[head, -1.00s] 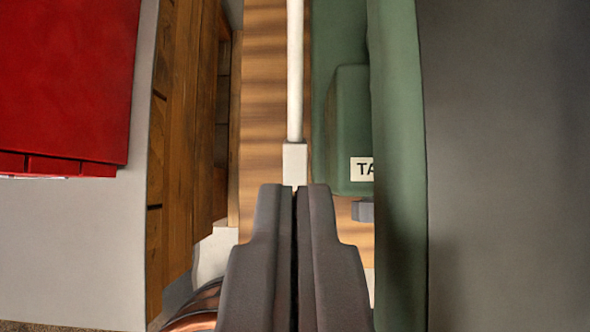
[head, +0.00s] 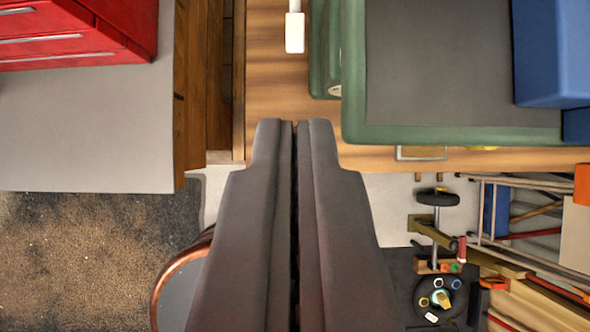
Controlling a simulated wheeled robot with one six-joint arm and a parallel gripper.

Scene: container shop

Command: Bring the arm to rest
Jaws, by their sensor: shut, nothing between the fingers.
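My gripper (head: 295,124) is in the lower middle of the head view, its two dark fingers pressed together with only a thin dark line between them. It is shut and empty. It shows over the edge of a wooden surface (head: 270,95), and I cannot tell how far above it is. The rest of my arm is not in view.
A red drawer cabinet (head: 75,30) stands at upper left on a grey top (head: 85,130). A green-rimmed tray (head: 450,134) with a dark inside lies at upper right, a blue block (head: 555,50) at its right. Tools and racks crowd the lower right (head: 440,290). Brown floor (head: 90,250) is clear at lower left.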

